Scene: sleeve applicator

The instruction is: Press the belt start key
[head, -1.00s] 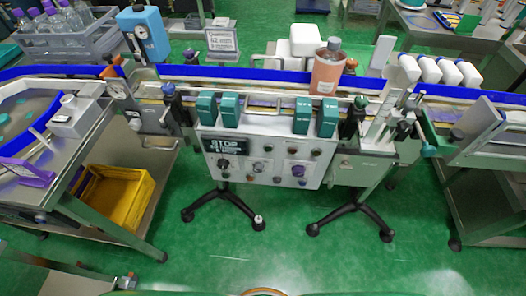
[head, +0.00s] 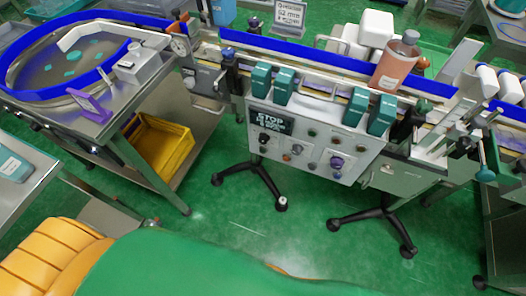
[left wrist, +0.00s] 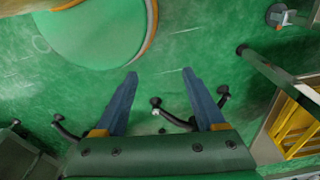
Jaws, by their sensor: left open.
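I cannot tell which key is the belt start key. My left gripper (left wrist: 158,75) is open and empty in the left wrist view, above the green floor and apart from the panel. Neither gripper shows in the head view.
The conveyor (head: 300,62) carries an orange-pink bottle (head: 396,60). Teal blocks (head: 382,115) stand above the panel. A round feed table (head: 70,62) is at left, with a yellow crate (head: 160,143) below.

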